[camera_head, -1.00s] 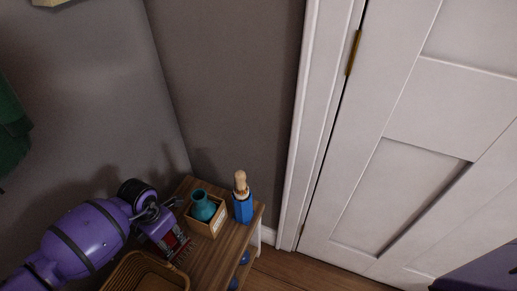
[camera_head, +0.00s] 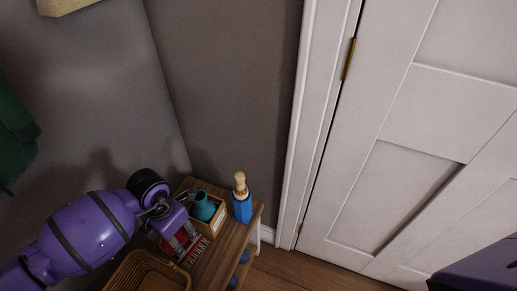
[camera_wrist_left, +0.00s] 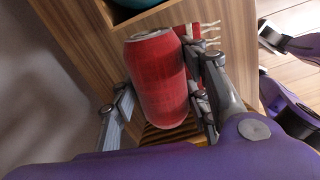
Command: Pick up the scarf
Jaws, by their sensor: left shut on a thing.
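The scarf (camera_head: 197,251) is red with pale fringe and lies on the wooden shelf top beside my left gripper. In the left wrist view, part of the scarf (camera_wrist_left: 208,33) and its fringe show behind a red can (camera_wrist_left: 158,85). My left gripper (camera_head: 177,243) reaches down at the shelf's left side. In the wrist view its two fingers (camera_wrist_left: 160,98) stand on either side of the can, shut on it. The head view mostly hides the can behind my gripper.
A teal vase (camera_head: 203,208) stands in a wooden box (camera_head: 217,222) close to my left gripper. A wicker basket (camera_head: 150,270) is in front. A white door (camera_head: 400,150) is at right.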

